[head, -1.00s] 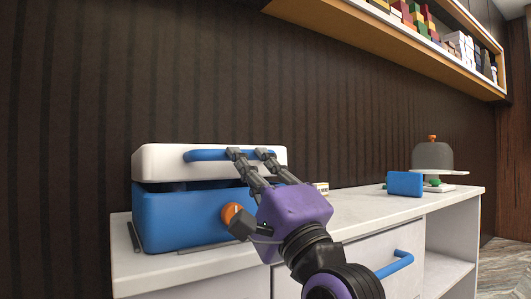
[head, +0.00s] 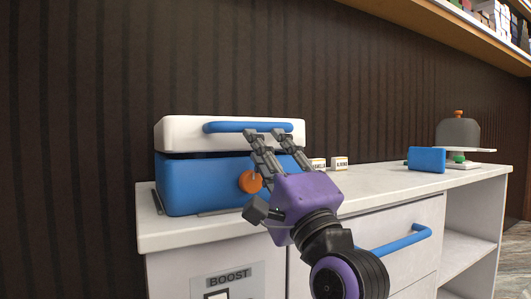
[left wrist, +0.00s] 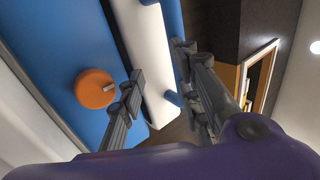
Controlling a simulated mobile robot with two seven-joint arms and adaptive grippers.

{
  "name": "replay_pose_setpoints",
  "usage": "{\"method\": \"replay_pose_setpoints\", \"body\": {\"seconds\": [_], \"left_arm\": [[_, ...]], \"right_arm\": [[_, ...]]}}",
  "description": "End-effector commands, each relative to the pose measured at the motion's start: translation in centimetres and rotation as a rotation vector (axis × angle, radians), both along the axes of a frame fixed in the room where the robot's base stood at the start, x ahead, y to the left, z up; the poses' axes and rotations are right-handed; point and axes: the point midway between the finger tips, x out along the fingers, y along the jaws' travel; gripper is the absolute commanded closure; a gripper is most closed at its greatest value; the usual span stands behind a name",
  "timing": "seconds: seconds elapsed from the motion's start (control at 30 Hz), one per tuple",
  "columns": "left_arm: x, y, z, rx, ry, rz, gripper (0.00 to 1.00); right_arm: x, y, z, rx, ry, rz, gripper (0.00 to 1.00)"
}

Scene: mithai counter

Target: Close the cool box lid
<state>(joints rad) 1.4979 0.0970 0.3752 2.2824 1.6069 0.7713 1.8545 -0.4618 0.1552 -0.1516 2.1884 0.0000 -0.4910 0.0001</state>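The cool box has a blue body (head: 200,185) with an orange knob (head: 250,182) on its front. Its white lid (head: 180,135) lies low over the body, with a thin dark gap between them. A blue handle (head: 225,127) runs along the lid's front. My left gripper (head: 264,133) is at the right part of this handle, its two fingers apart. In the left wrist view the fingers (left wrist: 160,62) stand either side of the white lid edge (left wrist: 150,65) and blue handle (left wrist: 172,45); contact is unclear. My right gripper is not in view.
The box stands on a white counter (head: 385,182). Small labelled cards (head: 340,163), a blue block (head: 427,159) and a grey dome (head: 458,133) are to the right. A drawer with a blue handle (head: 400,241) is below. A shelf (head: 440,25) hangs above right.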

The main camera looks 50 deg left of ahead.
Motion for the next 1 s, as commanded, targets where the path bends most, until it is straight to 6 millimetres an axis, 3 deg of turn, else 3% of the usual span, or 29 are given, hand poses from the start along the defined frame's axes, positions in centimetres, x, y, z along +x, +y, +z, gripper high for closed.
{"method": "replay_pose_setpoints", "body": {"seconds": [0.63,1.0], "left_arm": [[-0.5,-1.8,-2.6,0.001,-0.001,-0.002,0.68],[-0.9,-3.3,-4.7,0.0,0.002,0.0,0.68]], "right_arm": [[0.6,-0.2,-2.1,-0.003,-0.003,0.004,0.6],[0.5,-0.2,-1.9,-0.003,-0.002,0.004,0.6]]}}
